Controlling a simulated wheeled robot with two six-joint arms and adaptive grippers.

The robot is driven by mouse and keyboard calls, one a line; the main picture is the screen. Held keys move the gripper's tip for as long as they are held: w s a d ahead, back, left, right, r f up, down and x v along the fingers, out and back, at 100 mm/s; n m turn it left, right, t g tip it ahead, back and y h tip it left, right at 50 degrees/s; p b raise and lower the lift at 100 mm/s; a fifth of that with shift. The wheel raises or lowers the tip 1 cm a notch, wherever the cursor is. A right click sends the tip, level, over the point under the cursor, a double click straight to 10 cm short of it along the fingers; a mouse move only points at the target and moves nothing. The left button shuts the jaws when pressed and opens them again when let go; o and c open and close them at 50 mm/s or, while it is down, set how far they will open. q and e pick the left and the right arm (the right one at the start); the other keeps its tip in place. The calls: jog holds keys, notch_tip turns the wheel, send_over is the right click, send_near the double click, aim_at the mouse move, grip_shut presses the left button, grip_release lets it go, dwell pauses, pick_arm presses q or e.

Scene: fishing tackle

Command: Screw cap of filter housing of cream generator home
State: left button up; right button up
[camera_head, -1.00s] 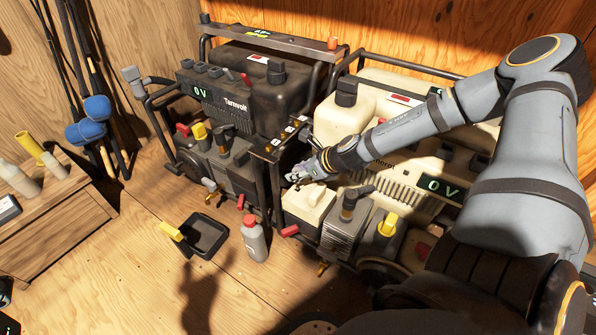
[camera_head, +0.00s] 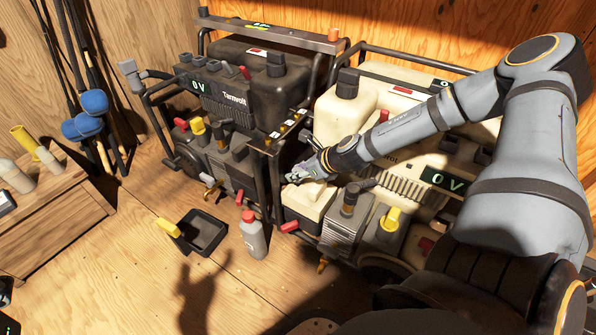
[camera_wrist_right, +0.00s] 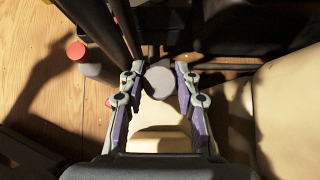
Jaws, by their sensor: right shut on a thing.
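The cream generator (camera_head: 400,165) stands at the right. Its boxy cream filter housing (camera_head: 306,207) sits at its front left corner and also shows in the right wrist view (camera_wrist_right: 160,118). My right gripper (camera_head: 298,176) is just above the housing. In the right wrist view, its two fingers (camera_wrist_right: 160,80) are at either side of a round grey cap (camera_wrist_right: 160,83), and it is shut on it. The cap lies over the end of the housing; whether it is seated there is hidden. My left gripper is in neither current view.
A dark generator (camera_head: 235,100) stands close at the left, its frame bars near my gripper. A red-capped grey bottle (camera_head: 254,238) and a black tray (camera_head: 204,233) stand on the floor in front. A wooden crate (camera_head: 65,225) is at the far left.

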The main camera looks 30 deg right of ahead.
jog(key=shift+f+b, duration=0.8)
jog(key=shift+f, duration=0.15)
jog(key=o, duration=1)
jog(key=shift+r, duration=0.1)
notch_tip(320, 180, up, 10)
jog(key=p, duration=1)
jog(key=shift+r, duration=0.35)
jog(key=s+a+r+p, duration=0.2)
jog(key=s+r+p, duration=0.1)
jog(key=r+p, duration=0.8)
jog(key=s+a+r+p, duration=0.2)
jog(key=s+r+p, duration=0.2)
jog(key=r+p, duration=0.6)
jog(key=p, duration=0.5)
jog(key=shift+s+a+r, duration=0.25)
jog(key=shift+a+r, duration=0.1)
jog(key=shift+r, duration=0.05)
